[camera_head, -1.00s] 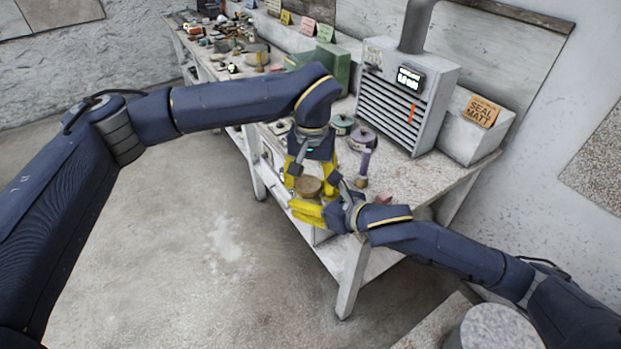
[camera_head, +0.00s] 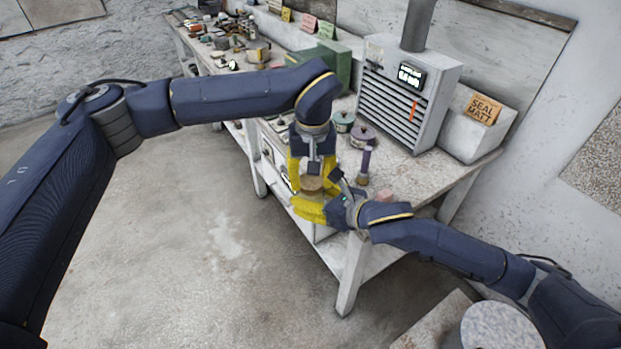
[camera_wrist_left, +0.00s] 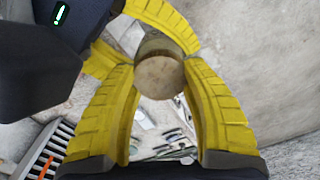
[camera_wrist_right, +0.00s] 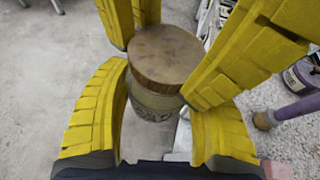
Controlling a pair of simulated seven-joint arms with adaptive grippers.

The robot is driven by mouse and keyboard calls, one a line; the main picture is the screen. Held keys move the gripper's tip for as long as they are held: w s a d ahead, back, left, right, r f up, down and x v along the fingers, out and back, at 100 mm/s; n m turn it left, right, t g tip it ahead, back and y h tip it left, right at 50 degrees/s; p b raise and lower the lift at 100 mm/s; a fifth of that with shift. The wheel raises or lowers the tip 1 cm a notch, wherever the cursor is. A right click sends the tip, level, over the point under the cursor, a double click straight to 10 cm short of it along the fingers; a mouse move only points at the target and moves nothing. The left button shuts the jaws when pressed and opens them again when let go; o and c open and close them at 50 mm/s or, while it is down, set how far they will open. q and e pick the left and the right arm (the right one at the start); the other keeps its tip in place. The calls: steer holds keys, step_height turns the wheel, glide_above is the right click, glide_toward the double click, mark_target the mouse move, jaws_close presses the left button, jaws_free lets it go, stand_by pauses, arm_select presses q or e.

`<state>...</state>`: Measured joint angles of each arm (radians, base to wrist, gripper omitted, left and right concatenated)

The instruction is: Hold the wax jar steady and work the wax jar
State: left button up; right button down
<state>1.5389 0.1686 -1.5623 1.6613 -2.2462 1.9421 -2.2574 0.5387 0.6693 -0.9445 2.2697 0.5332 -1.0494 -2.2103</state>
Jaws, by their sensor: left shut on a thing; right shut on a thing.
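The wax jar has a round wooden lid (camera_head: 312,184), which also shows in the left wrist view (camera_wrist_left: 160,77) and the right wrist view (camera_wrist_right: 165,58). Its pale, labelled body (camera_wrist_right: 153,106) stands upright below the lid. My left gripper (camera_head: 312,178) comes down from above, its yellow fingers shut on the lid from both sides. My right gripper (camera_head: 318,208) is lower, its yellow fingers shut around the jar body. In the head view the body is mostly hidden by the fingers. The jar is held at the bench's front edge.
The worktable (camera_head: 425,185) carries a grey vented heater (camera_head: 405,95), a purple-lidded tin (camera_head: 362,136), a green-lidded tin (camera_head: 343,121) and an upright purple tool (camera_head: 365,163) close behind my right gripper. Open floor lies to the left.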

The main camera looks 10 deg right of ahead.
arm_select(q)
steer(key=n, duration=0.7)
steer(key=shift+w+d+r, duration=0.1)
steer(key=shift+w+d, duration=0.05)
steer(key=n, duration=0.6)
steer(key=shift+w, duration=0.1)
steer(key=n, duration=0.7)
steer(key=shift+w+a, duration=0.1)
steer(key=shift+a, duration=0.15)
steer(key=n, duration=0.6)
steer(key=shift+a, duration=0.1)
steer(key=n, duration=1.2)
steer(key=shift+r, duration=0.1)
steer(key=n, duration=0.6)
steer(key=shift+s, duration=0.3)
steer(key=n, duration=0.5)
steer(key=shift+s+n, duration=0.2)
steer(key=shift+n, duration=0.2)
steer(key=shift+d, duration=0.2)
